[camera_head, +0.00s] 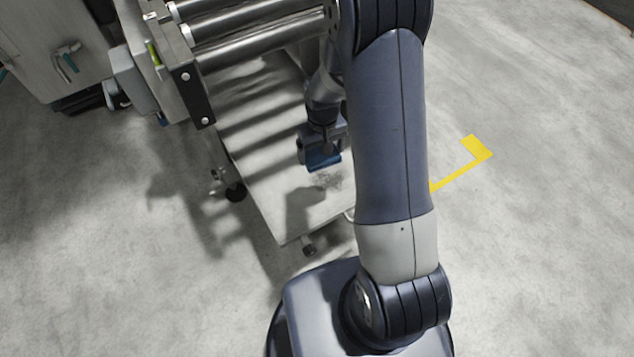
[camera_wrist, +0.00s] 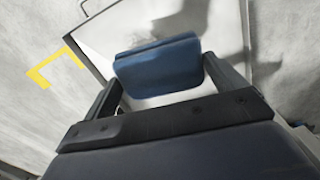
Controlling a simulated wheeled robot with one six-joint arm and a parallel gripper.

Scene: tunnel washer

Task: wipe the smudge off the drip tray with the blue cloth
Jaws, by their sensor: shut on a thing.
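My gripper (camera_wrist: 163,88) is shut on the blue cloth (camera_wrist: 158,66), which shows as a folded pad between the two fingers in the wrist view. In the head view the cloth (camera_head: 323,161) hangs under my gripper, over the drip tray (camera_head: 290,222). The drip tray is a pale flat plate below the rollers. A grey speckled smudge (camera_head: 328,181) shows on it just below the cloth in the picture. I cannot tell whether the cloth touches the tray.
Metal rollers (camera_head: 255,30) and their dark end bracket (camera_head: 190,92) stand above the tray's far left side. A caster (camera_head: 236,192) stands by the tray's left edge. A yellow floor mark (camera_head: 462,170) lies to the right. The floor right of my arm is clear.

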